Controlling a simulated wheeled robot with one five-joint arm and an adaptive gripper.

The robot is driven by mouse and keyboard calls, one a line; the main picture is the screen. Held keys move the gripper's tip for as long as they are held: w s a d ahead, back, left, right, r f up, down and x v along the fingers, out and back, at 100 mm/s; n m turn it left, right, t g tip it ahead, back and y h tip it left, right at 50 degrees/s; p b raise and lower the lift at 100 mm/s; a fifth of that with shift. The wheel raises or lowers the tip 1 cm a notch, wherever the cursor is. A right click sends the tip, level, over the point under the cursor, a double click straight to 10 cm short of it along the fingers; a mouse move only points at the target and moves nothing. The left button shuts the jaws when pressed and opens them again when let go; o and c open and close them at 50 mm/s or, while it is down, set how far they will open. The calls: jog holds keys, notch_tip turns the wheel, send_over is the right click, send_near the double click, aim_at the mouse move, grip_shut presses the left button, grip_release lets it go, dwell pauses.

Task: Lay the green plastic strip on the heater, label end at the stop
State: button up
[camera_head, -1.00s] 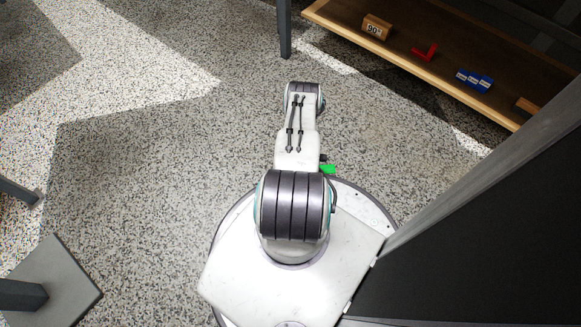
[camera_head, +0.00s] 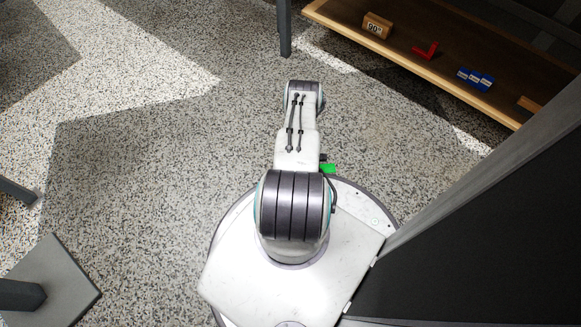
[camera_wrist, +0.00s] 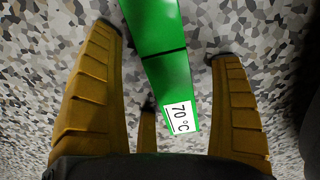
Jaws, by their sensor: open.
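In the wrist view the green plastic strip (camera_wrist: 160,70) runs from the top edge down between the fingers of my gripper (camera_wrist: 165,42). A dark line crosses it, and its near end carries a white label reading 70 °C. The gripper is open, with gaps between the strip and the two side fingers. A third finger shows partly behind the strip's left edge. In the head view only a small green patch (camera_head: 328,169) shows beside my arm; the gripper is hidden below the arm there. I cannot make out the heater or its stop in either view.
A wooden shelf (camera_head: 400,66) at upper right holds a 90° block (camera_head: 377,27), a red angled piece (camera_head: 426,51) and blue blocks (camera_head: 476,79). A dark panel (camera_head: 480,240) stands close on the right. A grey post (camera_head: 285,30) stands ahead.

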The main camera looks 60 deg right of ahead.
jog(key=c, duration=1.5)
jog(key=shift+o, duration=0.2)
jog(key=shift+f, duration=0.1)
